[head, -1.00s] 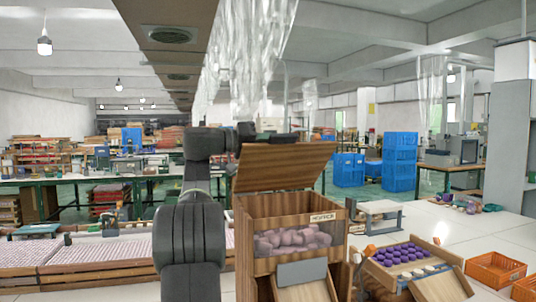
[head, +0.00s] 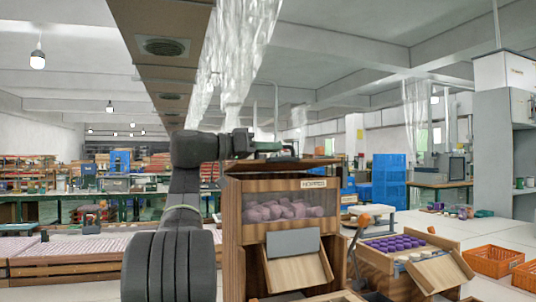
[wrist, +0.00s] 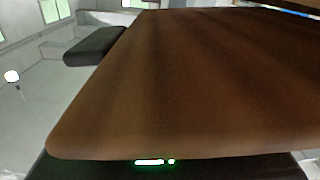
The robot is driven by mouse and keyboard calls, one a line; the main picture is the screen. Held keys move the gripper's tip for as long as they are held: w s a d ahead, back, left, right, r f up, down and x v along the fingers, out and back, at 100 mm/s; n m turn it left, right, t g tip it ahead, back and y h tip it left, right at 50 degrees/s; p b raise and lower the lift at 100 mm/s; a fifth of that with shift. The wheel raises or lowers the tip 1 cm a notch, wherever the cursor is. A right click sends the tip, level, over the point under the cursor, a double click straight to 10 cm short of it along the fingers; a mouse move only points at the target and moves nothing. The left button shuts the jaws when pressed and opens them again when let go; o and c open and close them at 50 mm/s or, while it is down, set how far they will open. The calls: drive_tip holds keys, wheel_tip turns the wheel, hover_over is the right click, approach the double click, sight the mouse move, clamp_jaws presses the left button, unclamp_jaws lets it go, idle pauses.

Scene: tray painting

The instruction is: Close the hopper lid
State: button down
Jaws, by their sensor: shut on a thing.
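The wooden hopper (head: 240,225) stands at the middle of the head view, with pinkish lumps (head: 290,211) behind its clear window. Its brown lid (head: 280,165) is seen nearly edge-on, low over the hopper top and close to flat. Whether it touches the rim all round I cannot tell.
A wooden tray with purple pieces (head: 395,243) stands right of the hopper, near a small white stand (head: 375,212). Orange crates (head: 493,261) lie on the floor at right. Blue crates (head: 388,180) are stacked behind. Pale floor lies open between them.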

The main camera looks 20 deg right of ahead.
sight(270, 162)
drive_tip(key=shift+s+f+b, duration=0.2)
drive_tip(key=shift+f+b, duration=0.25)
drive_tip(key=shift+f, duration=0.4)
drive_tip(key=shift+s+f+m+b, duration=0.25)
drive_tip(key=shift+f+m+b, duration=0.45)
drive_tip(key=shift+f+b, duration=0.25)
drive_tip(key=shift+f, duration=0.2)
drive_tip(key=c, duration=1.5)
unclamp_jaws()
drive_tip(key=shift+r, duration=0.1)
drive_tip(key=shift+a, duration=0.1)
